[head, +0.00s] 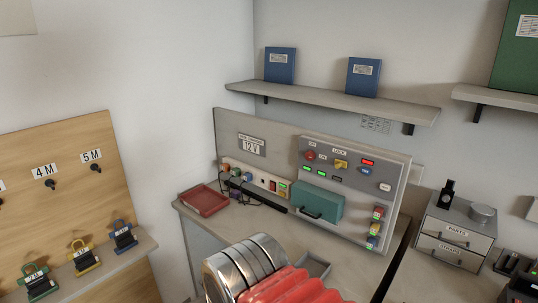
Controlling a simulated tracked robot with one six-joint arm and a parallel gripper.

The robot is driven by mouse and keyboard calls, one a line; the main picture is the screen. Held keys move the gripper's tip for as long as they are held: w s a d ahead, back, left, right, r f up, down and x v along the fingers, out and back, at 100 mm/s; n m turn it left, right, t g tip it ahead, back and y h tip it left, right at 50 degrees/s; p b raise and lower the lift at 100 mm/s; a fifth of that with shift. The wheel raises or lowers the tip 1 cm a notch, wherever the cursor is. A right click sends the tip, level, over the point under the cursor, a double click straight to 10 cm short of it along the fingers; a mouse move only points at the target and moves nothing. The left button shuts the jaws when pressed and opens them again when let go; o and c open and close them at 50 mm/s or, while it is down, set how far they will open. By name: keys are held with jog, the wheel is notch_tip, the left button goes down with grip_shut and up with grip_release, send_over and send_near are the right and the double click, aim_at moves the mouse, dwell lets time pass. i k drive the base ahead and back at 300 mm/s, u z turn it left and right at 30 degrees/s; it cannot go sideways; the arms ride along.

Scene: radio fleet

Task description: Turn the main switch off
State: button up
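A grey control panel (398,172) stands upright at the back of the bench. On it are a red knob (309,155) at the upper left, a yellow handle (341,164) under a small label, a red light (367,162) and several green lights. The labels are too small to read, so I cannot tell for certain which control is the main switch; the red knob may be it. My arm's metal rings and red bellows show at the bottom centre, in front of the bench. My gripper is not in view.
A teal box (316,202) with a handle sits at the panel's lower left. A power strip with cables (268,181), a red tray (204,200) and a grey tray (314,266) are on the bench. A shelf (330,102) overhangs the panel. Grey drawers (455,233) stand to the right.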

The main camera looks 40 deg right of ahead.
aim_at(310, 156)
jog(key=u, duration=0.35)
jog(key=i, duration=0.9)
jog(key=u, duration=0.25)
